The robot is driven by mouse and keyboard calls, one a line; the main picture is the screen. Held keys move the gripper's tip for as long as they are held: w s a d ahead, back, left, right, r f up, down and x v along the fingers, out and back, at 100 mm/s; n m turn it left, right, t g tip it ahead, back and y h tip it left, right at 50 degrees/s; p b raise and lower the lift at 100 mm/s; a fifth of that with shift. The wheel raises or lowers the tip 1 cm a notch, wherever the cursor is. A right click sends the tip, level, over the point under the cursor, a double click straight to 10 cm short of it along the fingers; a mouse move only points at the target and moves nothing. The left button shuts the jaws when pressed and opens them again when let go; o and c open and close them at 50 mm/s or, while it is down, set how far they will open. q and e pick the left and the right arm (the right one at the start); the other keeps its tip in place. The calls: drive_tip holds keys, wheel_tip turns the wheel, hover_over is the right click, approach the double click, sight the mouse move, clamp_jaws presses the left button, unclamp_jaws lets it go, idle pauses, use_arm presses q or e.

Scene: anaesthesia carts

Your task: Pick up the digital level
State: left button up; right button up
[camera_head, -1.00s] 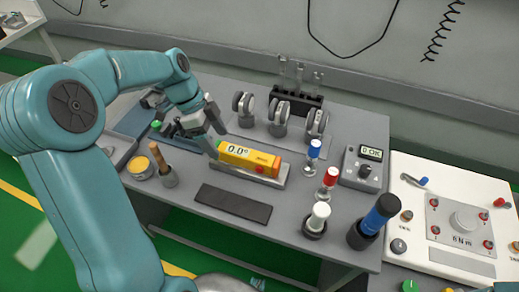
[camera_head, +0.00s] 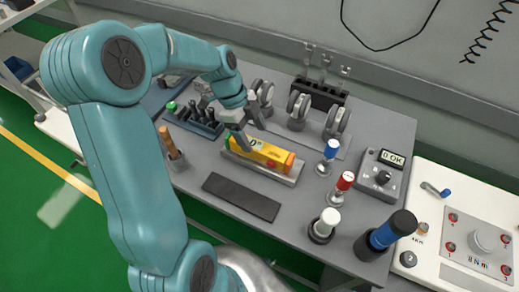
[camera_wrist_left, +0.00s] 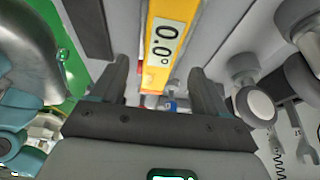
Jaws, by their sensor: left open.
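The digital level (camera_head: 263,154) is a yellow-orange bar with a small display. It lies in a grey tray (camera_head: 282,177) on the grey bench. In the left wrist view the level (camera_wrist_left: 158,45) shows its 0.0° display between the two dark fingers. My left gripper (camera_head: 246,131) is open, above and at the left part of the level, with a finger in front of the display in the head view. I cannot tell whether the fingers touch it. My right gripper is not in view.
A dark flat pad (camera_head: 241,197) lies in front of the level. Small grey wheels (camera_head: 299,108) on stands are behind it. Red (camera_head: 342,184), blue and white-topped tools stand to the right, near a meter box (camera_head: 379,172). A dark tool rack (camera_head: 194,119) is at left.

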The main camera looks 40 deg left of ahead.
sight(257, 145)
use_arm(q)
drive_tip(key=shift+w+d+f, duration=0.15)
drive_tip(key=shift+d+f, duration=0.15)
drive_tip(key=shift+f, duration=0.35)
drive_tip(key=x, duration=0.3)
drive_tip(key=shift+f, duration=0.45)
drive_tip(key=shift+d+f, duration=0.15)
drive_tip(key=shift+f, duration=0.3)
drive_tip(key=shift+c, duration=0.3)
drive_tip(key=c, duration=1.2)
drive_tip(key=shift+r, duration=0.15)
